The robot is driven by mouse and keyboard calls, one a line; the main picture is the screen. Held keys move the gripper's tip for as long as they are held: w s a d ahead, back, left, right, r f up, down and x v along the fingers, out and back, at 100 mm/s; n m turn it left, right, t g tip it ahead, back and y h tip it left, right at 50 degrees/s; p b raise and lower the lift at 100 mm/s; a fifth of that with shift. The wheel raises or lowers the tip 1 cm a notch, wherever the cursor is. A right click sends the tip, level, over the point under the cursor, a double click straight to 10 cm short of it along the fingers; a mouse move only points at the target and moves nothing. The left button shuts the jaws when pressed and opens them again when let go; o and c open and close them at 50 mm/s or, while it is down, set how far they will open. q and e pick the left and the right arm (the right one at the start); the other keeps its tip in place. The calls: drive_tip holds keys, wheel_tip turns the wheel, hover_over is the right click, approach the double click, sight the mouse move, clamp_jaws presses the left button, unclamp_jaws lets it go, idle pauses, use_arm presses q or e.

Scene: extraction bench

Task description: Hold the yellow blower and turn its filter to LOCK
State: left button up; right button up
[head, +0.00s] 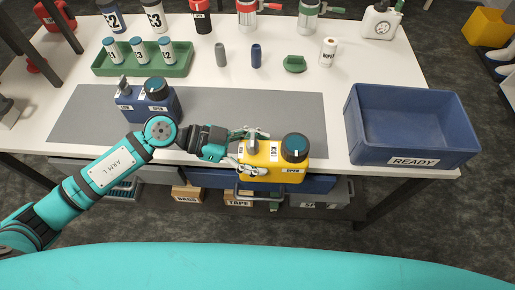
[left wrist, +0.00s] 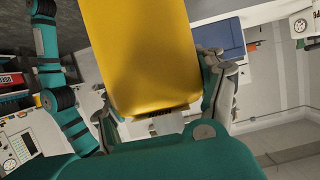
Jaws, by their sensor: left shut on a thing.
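The yellow blower (head: 268,176) is at the bench's front edge, right of centre, in the head view. Its dark round filter (head: 294,148) with a teal top sits on its right part. A LOCK label is left of the filter and an OPEN label is on the front face below it. I cannot tell which label the filter's mark points to. My left gripper (head: 243,152) is shut on the blower's left end. In the left wrist view the yellow body (left wrist: 150,55) fills the space between the fingers. I cannot tell whether it touches the bench. My right gripper is not in view.
A blue blower (head: 133,106) with a similar knob stands on the grey mat (head: 250,110). A blue READY bin (head: 413,154) stands at the right. A green rack (head: 105,72) of bottles, small cylinders and several bottles stand farther back. The mat's middle is clear.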

use_arm(q)
drive_tip(key=shift+f, duration=0.25)
idle(0.3)
drive_tip(key=o, duration=1.6)
drive_tip(key=shift+o, duration=0.2)
drive_tip(key=shift+f, duration=0.1)
drive_tip(key=shift+a, duration=0.15)
drive_tip(key=v, duration=0.8)
